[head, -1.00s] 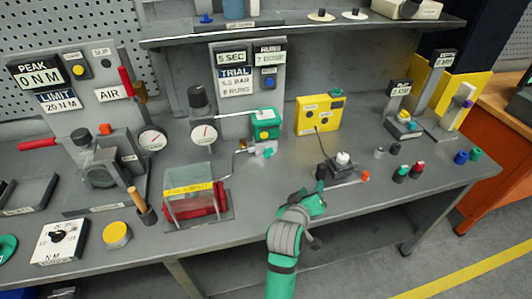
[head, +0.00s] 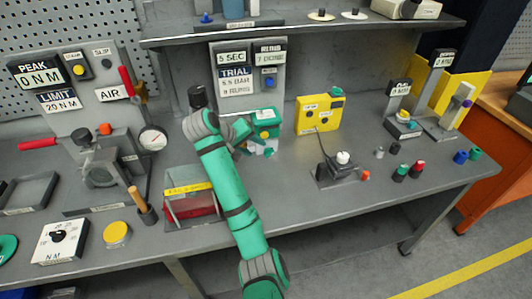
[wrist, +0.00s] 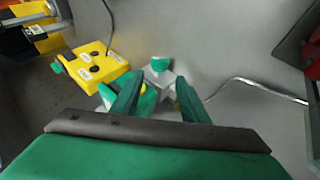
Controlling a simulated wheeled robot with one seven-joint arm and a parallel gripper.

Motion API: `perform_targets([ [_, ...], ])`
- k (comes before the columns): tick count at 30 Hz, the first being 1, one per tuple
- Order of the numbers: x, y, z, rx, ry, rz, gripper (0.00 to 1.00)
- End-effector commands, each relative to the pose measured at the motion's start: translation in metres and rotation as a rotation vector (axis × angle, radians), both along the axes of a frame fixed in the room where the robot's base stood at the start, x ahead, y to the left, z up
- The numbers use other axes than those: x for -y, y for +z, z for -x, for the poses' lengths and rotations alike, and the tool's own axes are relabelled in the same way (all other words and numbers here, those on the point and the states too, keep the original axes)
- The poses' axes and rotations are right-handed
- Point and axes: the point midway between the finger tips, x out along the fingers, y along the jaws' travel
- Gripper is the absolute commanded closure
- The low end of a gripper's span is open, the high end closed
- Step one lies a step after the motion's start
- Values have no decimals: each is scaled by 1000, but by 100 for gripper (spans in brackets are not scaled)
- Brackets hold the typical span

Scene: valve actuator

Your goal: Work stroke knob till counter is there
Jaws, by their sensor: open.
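My gripper (head: 246,141) is at the middle of the bench, in front of the green box (head: 264,118) with a yellow button. In the wrist view, my open gripper (wrist: 158,82) has its two green fingers apart over a grey fitting with a green cap (wrist: 160,65). Part of the green box (wrist: 146,102) shows behind the left finger. I cannot tell whether the fingers touch anything. The counter panel (head: 237,80) above has signs "5 SEC" and "TRIAL"; its upper right sign (head: 270,53) seems to show a 7. No knob is legibly marked "stroke".
A yellow box (head: 319,114) with a cable stands right of my gripper. A block with a white knob (head: 343,157) is further right. A covered red box (head: 190,204) lies left under my arm. A shelf (head: 300,28) overhangs the back.

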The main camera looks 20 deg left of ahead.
Motion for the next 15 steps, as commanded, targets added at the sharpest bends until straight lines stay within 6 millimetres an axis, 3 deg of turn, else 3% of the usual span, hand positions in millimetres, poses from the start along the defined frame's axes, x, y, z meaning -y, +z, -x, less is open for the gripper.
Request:
perform_targets([
  [15,22,-61,-51,-3,-2,1,59],
])
